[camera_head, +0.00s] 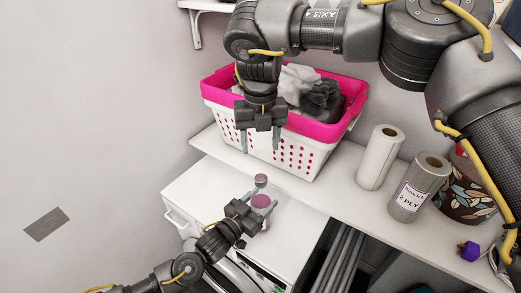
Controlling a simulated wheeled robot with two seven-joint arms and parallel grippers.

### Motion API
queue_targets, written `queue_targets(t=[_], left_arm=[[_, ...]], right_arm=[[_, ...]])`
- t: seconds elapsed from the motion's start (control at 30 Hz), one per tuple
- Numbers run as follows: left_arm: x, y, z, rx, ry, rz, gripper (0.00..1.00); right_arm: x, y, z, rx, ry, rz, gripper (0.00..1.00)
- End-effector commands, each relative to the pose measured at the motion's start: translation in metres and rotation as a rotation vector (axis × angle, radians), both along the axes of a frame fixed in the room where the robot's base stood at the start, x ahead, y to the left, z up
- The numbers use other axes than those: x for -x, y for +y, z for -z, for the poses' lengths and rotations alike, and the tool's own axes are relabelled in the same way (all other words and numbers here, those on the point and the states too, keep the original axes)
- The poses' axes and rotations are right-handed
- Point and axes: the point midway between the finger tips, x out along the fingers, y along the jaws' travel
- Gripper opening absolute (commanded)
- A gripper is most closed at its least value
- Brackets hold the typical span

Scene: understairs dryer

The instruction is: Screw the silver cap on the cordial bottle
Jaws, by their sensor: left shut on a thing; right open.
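A small bottle with pink-purple contents (261,201) is at the white dryer top's back part. My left gripper (260,208) reaches in from the lower left and is shut on it, with a finger on either side. A small round purplish-grey piece (261,180) shows just above the bottle's body in the picture. I cannot tell whether it is the bottle's top or the silver cap. My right gripper (262,142) hangs open and empty, fingers down, higher in the picture, in front of the laundry basket. I cannot make out the silver cap for certain.
A pink-and-white laundry basket (286,148) with grey cloths stands on the white shelf (345,200). Two paper rolls (380,157) (418,188), a patterned pot (466,196) and a purple plug (468,251) are to its right. The white dryer top (205,193) is clear left of the bottle.

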Motion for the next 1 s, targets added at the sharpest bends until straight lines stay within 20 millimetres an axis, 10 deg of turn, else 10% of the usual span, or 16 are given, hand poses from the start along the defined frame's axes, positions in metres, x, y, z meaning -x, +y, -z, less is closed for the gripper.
queue_targets(t=[0.27,0.3,0.47,1.0], left_arm=[[0.0,0.0,0.0,0.0,0.001,0.0,0.0],[0.0,0.0,0.0,0.0,0.001,0.0,0.62],[0.0,0.0,0.0,0.0,0.001,0.0,0.83],[0.025,0.021,0.004,0.0,0.001,0.0,0.83]], right_arm=[[0.0,0.0,-0.001,0.0,0.0,0.0,0.56],[0.0,0.0,-0.001,0.0,0.0,0.0,0.56],[0.0,0.0,-0.001,0.0,0.0,0.001,0.56],[0.0,0.0,0.011,0.0,0.0,0.001,0.56]])
